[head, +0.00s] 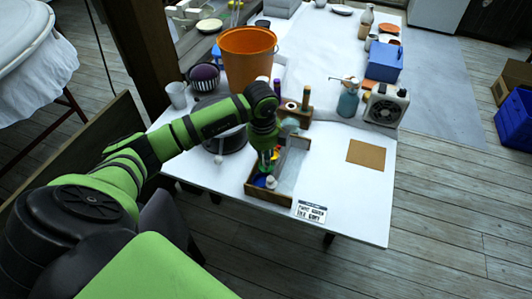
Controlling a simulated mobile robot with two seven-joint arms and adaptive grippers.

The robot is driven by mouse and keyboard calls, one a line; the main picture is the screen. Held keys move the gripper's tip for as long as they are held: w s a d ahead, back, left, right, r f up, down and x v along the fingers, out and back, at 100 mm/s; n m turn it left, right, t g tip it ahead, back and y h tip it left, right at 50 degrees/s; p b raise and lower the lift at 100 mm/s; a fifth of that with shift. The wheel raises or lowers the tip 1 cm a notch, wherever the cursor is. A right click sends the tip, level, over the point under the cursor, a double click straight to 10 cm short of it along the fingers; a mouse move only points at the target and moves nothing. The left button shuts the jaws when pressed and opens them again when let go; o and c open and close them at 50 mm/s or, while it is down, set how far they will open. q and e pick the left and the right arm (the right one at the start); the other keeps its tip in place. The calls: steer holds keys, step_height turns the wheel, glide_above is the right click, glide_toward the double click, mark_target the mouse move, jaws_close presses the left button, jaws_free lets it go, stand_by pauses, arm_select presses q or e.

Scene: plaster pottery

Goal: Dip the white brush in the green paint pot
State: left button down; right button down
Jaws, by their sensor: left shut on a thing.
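My left gripper (270,147) reaches down over the wooden tray (254,194) near the front of the white table. It is shut on a thin thing that I take for the white brush, though the gripper hides most of it. Small coloured paint pots stand in the tray just below the gripper, with green (265,161) and blue (260,181) showing. A small white piece shows at the blue spot. I cannot tell whether the brush touches any paint. My right gripper is not in view.
Bottles (306,97) stand behind the tray. A brown square board (366,155) and a printed card (311,212) lie to the right, with clear tabletop around them.

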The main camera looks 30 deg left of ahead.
arm_select(q)
steer(key=shift+r, duration=0.1)
step_height(320, 180, up, 7)
steer(key=p, duration=0.5)
stand_by(0.3)
stand_by(0.4)
